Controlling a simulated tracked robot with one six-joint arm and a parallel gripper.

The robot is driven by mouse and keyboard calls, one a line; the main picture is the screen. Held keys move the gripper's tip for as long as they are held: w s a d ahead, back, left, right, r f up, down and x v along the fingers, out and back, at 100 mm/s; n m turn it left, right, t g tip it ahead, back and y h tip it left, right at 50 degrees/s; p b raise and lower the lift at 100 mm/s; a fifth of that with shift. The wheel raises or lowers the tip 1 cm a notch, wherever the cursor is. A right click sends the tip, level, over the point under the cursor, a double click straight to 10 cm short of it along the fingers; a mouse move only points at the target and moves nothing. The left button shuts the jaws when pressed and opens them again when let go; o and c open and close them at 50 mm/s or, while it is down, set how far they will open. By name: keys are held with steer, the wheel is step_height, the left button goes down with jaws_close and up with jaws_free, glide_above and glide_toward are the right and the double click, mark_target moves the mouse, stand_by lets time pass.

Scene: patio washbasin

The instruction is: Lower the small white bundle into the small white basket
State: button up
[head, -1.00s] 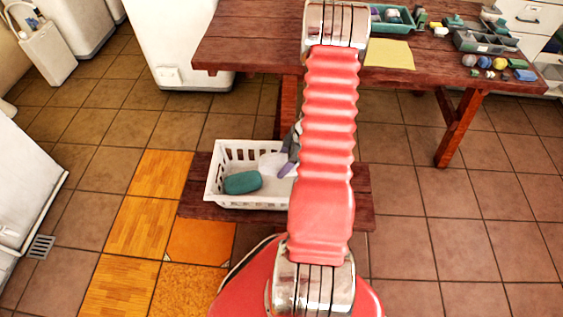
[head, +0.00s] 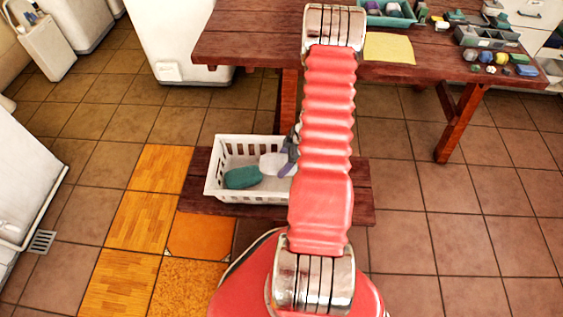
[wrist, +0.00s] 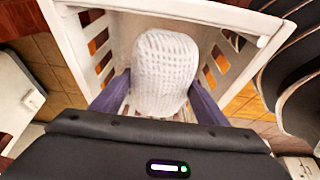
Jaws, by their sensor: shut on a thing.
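The small white bundle (wrist: 165,72), with a waffle weave, is between the two purple fingers of my gripper (wrist: 155,103) in the wrist view. My gripper is shut on it. The small white basket (head: 225,192) has slotted walls and stands on a low wooden board. In the wrist view its walls (wrist: 205,18) rise around the bundle on the far side and both sides. In the head view the bundle (head: 272,164) shows over the basket's right part, beside my gripper (head: 286,166), which my arm partly hides. I cannot tell whether the bundle touches the basket floor.
A teal bundle (head: 242,177) lies in the basket's left part. The low wooden board (head: 200,206) is under the basket. A wooden table (head: 250,42) behind holds a yellow cloth (head: 390,47), a teal tray (head: 372,20) and several small items. The tiled floor at right is clear.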

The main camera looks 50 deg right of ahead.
steer(key=shift+f, duration=3.45)
steer(key=shift+f, duration=1.4)
stand_by(0.6)
steer(key=o, duration=1.2)
steer(key=shift+o, duration=0.2)
steer(key=shift+r, duration=0.1)
steer(key=shift+d+r, duration=0.1)
steer(key=shift+r, duration=0.1)
steer(key=v, duration=1.3)
steer(key=shift+s, duration=0.1)
